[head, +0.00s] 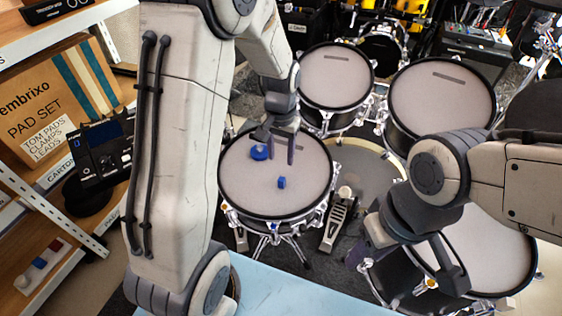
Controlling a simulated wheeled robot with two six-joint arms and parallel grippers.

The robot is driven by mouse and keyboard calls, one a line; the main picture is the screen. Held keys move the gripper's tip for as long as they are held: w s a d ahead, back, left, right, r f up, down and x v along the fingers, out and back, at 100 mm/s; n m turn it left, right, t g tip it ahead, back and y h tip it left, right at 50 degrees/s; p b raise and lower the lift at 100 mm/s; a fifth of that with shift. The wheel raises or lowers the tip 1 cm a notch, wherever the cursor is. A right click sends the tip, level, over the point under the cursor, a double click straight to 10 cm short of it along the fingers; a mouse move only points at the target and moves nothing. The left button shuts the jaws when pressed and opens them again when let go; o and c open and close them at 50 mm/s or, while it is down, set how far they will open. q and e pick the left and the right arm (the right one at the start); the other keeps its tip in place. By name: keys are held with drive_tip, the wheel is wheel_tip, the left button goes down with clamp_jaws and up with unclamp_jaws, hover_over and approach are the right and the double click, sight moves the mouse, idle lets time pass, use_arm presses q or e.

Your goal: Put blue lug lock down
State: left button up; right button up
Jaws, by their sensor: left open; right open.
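A small blue block (281,182), which looks like the blue lug lock, lies on the pale mesh head of the left front drum pad (240,185). A rounder blue piece (259,153) lies further back on the same head, partly hidden by a finger. My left gripper (278,148) is open over this pad, just behind the small block and apart from it. Nothing shows between its fingers. My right gripper (408,270) is open and empty at the lower right, in front of the right front drum pad (490,250).
Two more drum pads (335,75) (440,92) stand behind. A kick pedal (339,215) stands between the front pads. A shelf at left holds a pad-set box (45,110), a drum module (105,155) and small red, blue and white blocks (39,262). A light blue surface (290,290) lies in front.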

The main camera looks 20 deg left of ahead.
use_arm(q)
drive_tip(key=s+d+r+m, duration=0.2)
drive_tip(key=s+d+r, duration=0.3)
drive_tip(key=d, duration=0.3)
drive_tip(key=s+d+r+m, duration=0.2)
drive_tip(key=s+d, duration=0.1)
drive_tip(key=s, duration=0.6)
drive_tip(key=s+d+r+m+h, duration=0.1)
drive_tip(key=s+d+r+m, duration=0.1)
drive_tip(key=s, duration=0.7)
drive_tip(key=shift+s+d+r+m, duration=0.15)
drive_tip(key=shift+d+r+m, duration=0.15)
drive_tip(key=shift+d+m, duration=0.25)
wheel_tip(320, 180, up, 20)
drive_tip(key=p, duration=2)
